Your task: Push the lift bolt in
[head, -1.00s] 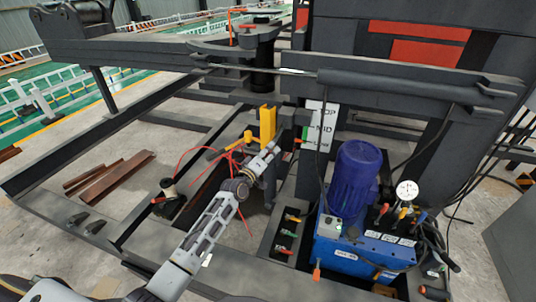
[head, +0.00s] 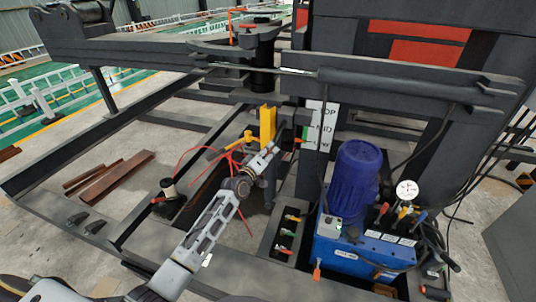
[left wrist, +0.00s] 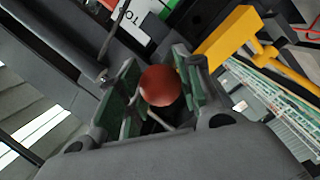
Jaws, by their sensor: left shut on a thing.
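My left gripper (head: 274,149) is beside the yellow upright bracket (head: 267,124) on the frame, at the middle of the head view. In the left wrist view my left gripper (left wrist: 158,90) is shut on a red ball knob (left wrist: 160,85), which sits between its green-lined fingers. A thin rod shows near the knob. Whether this knob belongs to the lift bolt I cannot tell; the bolt's shaft is hidden. The yellow bracket also shows in the left wrist view (left wrist: 232,36), above and right of the fingers. My right gripper is not in view.
A blue motor (head: 357,178) on a blue power unit (head: 350,249) stands at the right. Rusty bars (head: 115,178) lie on the floor.

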